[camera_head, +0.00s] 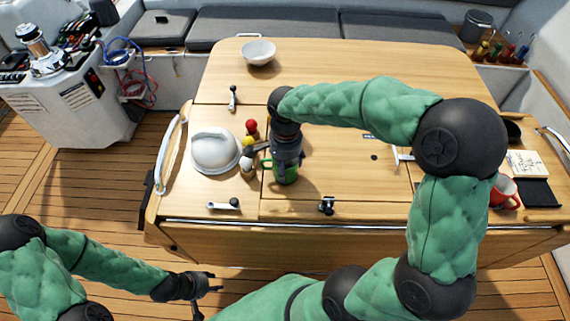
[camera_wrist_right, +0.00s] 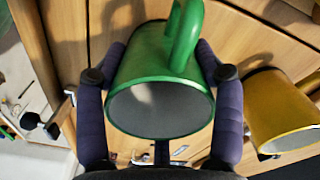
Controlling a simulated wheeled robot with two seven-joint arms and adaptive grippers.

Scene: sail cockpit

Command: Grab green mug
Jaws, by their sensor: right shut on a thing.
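The green mug (camera_head: 291,172) stands on the wooden table, mostly hidden behind my right gripper (camera_head: 284,172) in the head view. In the right wrist view the green mug (camera_wrist_right: 160,82) lies between the two fingers of my right gripper (camera_wrist_right: 160,95), which touch its sides. Its handle points toward the top of that view. My right gripper is shut on the mug. My left gripper (camera_head: 208,288) is low at the left, apart from the table and over the floor. Its fingers look spread, with nothing between them.
A yellow mug (camera_wrist_right: 283,110) is close beside the green mug. A white helmet (camera_head: 214,150) and small red and yellow items (camera_head: 251,127) are left of my right gripper. A white bowl (camera_head: 258,52) sits at the back and a red mug (camera_head: 503,192) at the right. The table's back middle is clear.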

